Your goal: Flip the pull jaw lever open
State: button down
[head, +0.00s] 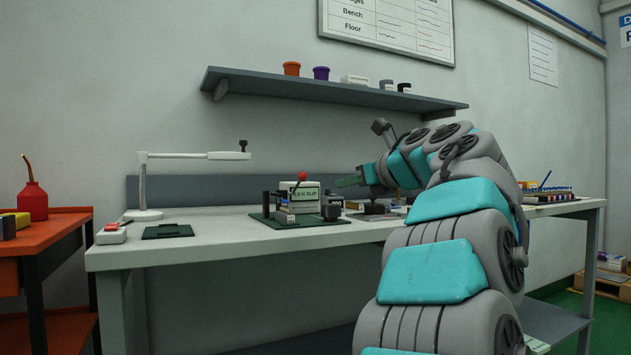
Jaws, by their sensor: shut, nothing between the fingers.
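A small fixture stands on a dark green plate (270,222) on the bench. A lever with a red ball knob (302,175) rises upright from it, in front of a white labelled block (305,193); I cannot tell for sure that this is the pull jaw lever. A black post (266,204) is at the fixture's left and a black block (331,212) at its right. The lever's base is too small to make out.
A white lamp (145,185) arches over the bench's left end, near a dark flat pad (168,231) and a box with a red button (111,234). A shelf (330,92) hangs above. The bench (220,230) is clear between pad and fixture.

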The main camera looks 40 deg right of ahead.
jog(key=x, duration=1)
jog(key=shift+w, duration=0.2)
jog(key=shift+w+a+r+p, duration=0.1)
jog(key=shift+w+r+p, duration=0.25)
jog(key=shift+r+p, duration=0.25)
jog(key=shift+w+r, duration=0.1)
jog(key=shift+w, duration=0.2)
jog(key=shift+w+r+p, duration=0.5)
jog(key=shift+w+p, duration=0.25)
jog(key=shift+w, duration=0.1)
jog(key=shift+r, duration=0.1)
